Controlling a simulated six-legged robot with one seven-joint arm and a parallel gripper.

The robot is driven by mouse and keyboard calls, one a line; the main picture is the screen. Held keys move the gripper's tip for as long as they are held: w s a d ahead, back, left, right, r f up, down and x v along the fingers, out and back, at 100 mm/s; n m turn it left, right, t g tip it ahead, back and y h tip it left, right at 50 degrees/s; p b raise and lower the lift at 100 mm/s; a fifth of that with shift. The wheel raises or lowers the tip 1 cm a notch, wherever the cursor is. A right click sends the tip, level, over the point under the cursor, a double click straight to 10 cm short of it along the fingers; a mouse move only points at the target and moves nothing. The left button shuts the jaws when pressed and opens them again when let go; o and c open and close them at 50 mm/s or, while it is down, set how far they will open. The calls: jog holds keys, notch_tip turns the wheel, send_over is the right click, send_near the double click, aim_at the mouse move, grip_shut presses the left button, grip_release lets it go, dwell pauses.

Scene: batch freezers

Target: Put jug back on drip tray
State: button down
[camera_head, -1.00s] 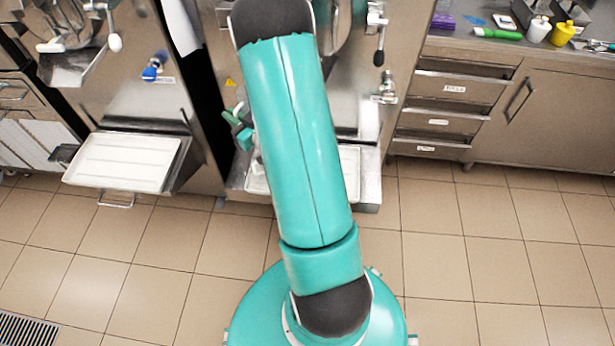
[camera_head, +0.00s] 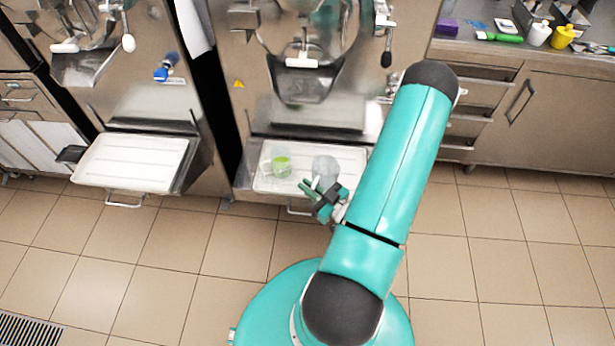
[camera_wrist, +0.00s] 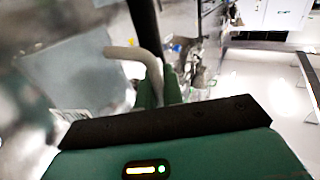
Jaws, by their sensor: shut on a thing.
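The jug (camera_head: 325,168) is clear and greyish. It is in front of the middle freezer in the head view, over or at the right part of that machine's white drip tray (camera_head: 268,185). I cannot tell whether it touches the tray. My gripper (camera_head: 312,190) is at the tray's front edge, just below the jug in the picture. In the wrist view, its green fingers (camera_wrist: 160,92) are shut on the jug's pale curved handle (camera_wrist: 140,54). The jug's blurred, see-through body (camera_wrist: 70,70) fills the left of that view.
A clear container with green contents (camera_head: 281,166) stands on the left part of the drip tray. The freezer spout (camera_head: 303,84) hangs above. Another white tray (camera_head: 130,162) is at the left machine. A counter (camera_head: 540,75) stands right. The tiled floor in front is clear.

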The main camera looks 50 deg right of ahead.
jog(key=w+d+f, duration=0.2)
jog(key=w+f, duration=0.1)
jog(key=w+d+f, duration=0.2)
jog(key=w+f, duration=0.1)
jog(key=w, duration=0.1)
jog(key=w+d+f, duration=0.2)
jog(key=w+f, duration=0.1)
jog(key=w, duration=0.1)
jog(key=shift+w+d+f, duration=0.15)
jog(key=shift+w+f, duration=0.05)
jog(key=shift+f, duration=1.6)
jog(key=shift+f, duration=0.1)
jog(key=c, duration=1.5)
grip_release()
